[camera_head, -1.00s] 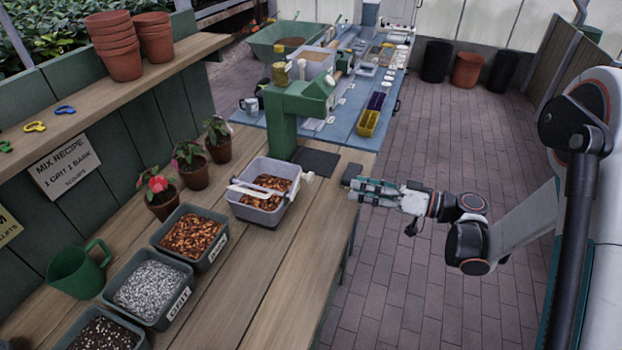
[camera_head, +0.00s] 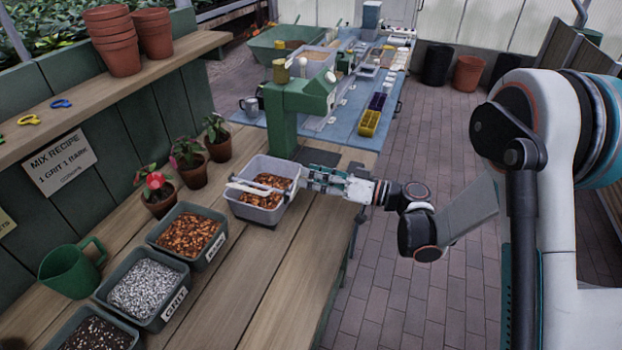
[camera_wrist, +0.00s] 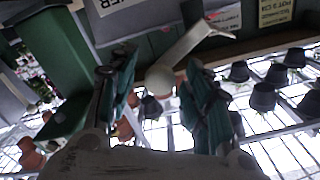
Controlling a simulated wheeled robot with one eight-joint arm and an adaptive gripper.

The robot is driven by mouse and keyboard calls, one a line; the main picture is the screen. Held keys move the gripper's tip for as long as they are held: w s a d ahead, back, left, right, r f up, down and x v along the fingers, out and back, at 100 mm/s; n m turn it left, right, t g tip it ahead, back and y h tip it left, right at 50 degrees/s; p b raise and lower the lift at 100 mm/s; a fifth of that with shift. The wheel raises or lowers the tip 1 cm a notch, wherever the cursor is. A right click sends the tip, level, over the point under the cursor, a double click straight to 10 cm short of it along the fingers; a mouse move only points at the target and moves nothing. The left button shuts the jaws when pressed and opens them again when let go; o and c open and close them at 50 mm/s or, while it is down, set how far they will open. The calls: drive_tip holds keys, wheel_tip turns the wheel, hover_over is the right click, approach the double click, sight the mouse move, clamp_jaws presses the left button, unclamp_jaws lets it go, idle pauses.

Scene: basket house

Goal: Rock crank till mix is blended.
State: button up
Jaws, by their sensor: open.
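The grey mixing tub (camera_head: 258,213) stands on the wooden bench with brown bark-like pieces (camera_head: 268,184) inside. A pale bar (camera_head: 248,188) lies across its top. My gripper (camera_head: 307,178) is at the tub's right side, its fingers pointing at the tub. In the wrist view the crank's round white knob (camera_wrist: 160,80) sits between the two open fingers (camera_wrist: 160,70), with a gap on each side. The pale crank arm (camera_wrist: 190,45) runs up and right from the knob. In the head view my fingers hide the knob.
Bins of bark (camera_head: 190,236), grit (camera_head: 147,288) and dark soil (camera_head: 98,335) line the bench at left, near a green mug (camera_head: 70,272). The front bench boards are clear.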

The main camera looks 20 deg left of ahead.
drive_tip(key=shift+a, duration=0.5)
clamp_jaws()
drive_tip(key=shift+s+r+n, duration=0.1)
drive_tip(key=shift+r+n, duration=0.1)
drive_tip(key=shift+n, duration=0.1)
unclamp_jaws()
drive_tip(key=shift+w+f, duration=0.15)
drive_tip(key=shift+w, duration=0.1)
drive_tip(key=shift+s, duration=0.1)
